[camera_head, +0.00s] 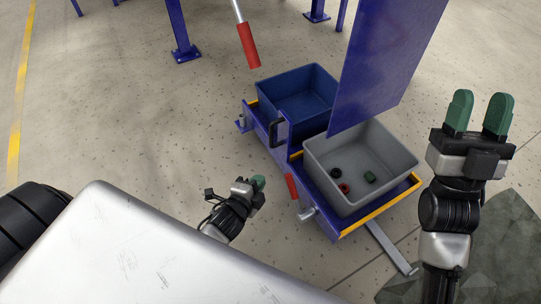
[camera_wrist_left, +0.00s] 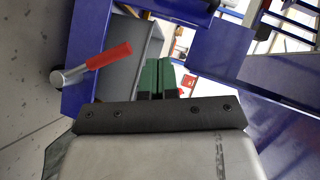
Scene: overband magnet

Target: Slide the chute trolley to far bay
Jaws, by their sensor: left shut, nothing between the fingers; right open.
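A blue trolley frame (camera_head: 265,124) with yellow edges carries a blue bin (camera_head: 297,92) at the back and a grey bin (camera_head: 400,157) in front. A red-gripped lever (camera_head: 291,186) is on the near left side; a red lever (camera_wrist_left: 108,56) also shows in the left wrist view. My left gripper (camera_head: 259,183) is shut and empty, left of that lever and apart from it. Its green fingertips (camera_wrist_left: 157,77) are together in the left wrist view. My right gripper (camera_head: 480,115) is open and empty, right of the grey bin.
A large blue panel (camera_head: 385,60) hangs over the bins and hides part of them. A second red-handled lever (camera_head: 248,45) hangs behind. Several small parts lie in the grey bin. Blue posts (camera_head: 182,30) stand behind. The floor at left is clear.

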